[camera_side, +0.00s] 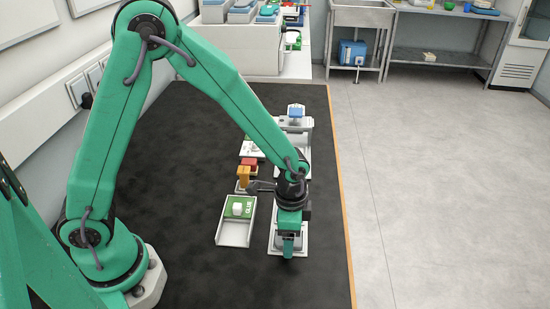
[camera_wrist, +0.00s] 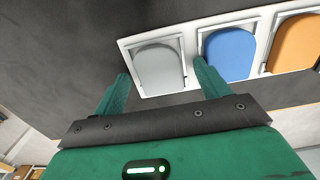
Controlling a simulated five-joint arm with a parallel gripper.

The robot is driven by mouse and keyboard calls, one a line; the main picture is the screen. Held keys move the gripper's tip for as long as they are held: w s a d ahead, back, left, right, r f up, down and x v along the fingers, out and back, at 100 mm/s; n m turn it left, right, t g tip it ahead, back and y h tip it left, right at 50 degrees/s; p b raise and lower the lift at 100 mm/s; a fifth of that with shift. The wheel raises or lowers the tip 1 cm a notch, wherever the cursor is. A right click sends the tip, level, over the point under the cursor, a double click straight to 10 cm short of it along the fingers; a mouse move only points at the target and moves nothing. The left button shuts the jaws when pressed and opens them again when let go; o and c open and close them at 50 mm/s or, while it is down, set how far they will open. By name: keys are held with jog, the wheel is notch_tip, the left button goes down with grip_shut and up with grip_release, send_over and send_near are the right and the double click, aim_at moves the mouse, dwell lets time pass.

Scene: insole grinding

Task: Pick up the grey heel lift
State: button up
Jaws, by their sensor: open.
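The grey heel lift (camera_wrist: 159,70) is a flat, rounded grey pad lying in the end compartment of a white tray (camera_wrist: 126,43). It shows in the wrist view just beyond and between my fingertips. My gripper (camera_wrist: 160,72) is open, one green finger on each side of the grey pad, with nothing held between them. The right fingertip lies near the divider beside the blue pad. Whether the fingers touch the tray cannot be told. In the side view my gripper (camera_side: 288,248) is low over the near end of the tray (camera_side: 272,243) and hides the grey pad.
A blue pad (camera_wrist: 230,54) and an orange pad (camera_wrist: 297,45) lie in neighbouring compartments. The dark mat (camera_side: 180,200) is clear further left.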

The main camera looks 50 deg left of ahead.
jog(key=c, duration=1)
jog(key=shift+r, duration=0.15)
jog(key=shift+c, duration=0.2)
jog(key=shift+r, duration=0.85)
notch_tip(320, 180, up, 2)
jog(key=shift+r, duration=0.2)
jog(key=s+d+r, duration=0.6)
jog(key=s+d, duration=0.1)
jog(key=s, duration=0.2)
jog(key=shift+r, duration=0.3)
jog(key=shift+d, duration=0.1)
